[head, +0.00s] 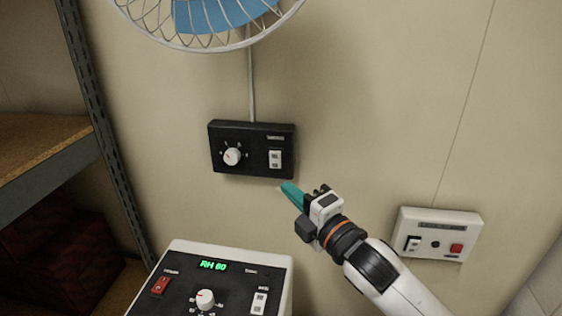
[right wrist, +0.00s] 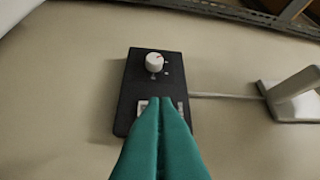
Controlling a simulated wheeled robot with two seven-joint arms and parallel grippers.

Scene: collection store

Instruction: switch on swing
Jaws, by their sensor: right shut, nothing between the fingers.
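A black control box (head: 225,168) is fixed to the wall below a fan, with a white rotary knob (head: 232,156) on its left and a white rocker switch (head: 275,159) on its right. The label above the rocker is too small to read. My right gripper (head: 287,187) is shut and empty, its teal fingers just below the box's lower right. In the right wrist view, the shut fingers (right wrist: 159,104) point at the black box (right wrist: 136,85) and partly hide the white rocker (right wrist: 143,106). I cannot tell whether they touch it. My left gripper is not in view.
The wall fan (head: 212,20) hangs above, with a cable down to the box. A white panel device (head: 279,276) with a green "RH 60" display stands below. A white wall box (head: 437,222) with a red button is at right. Metal shelving (head: 85,75) stands at left.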

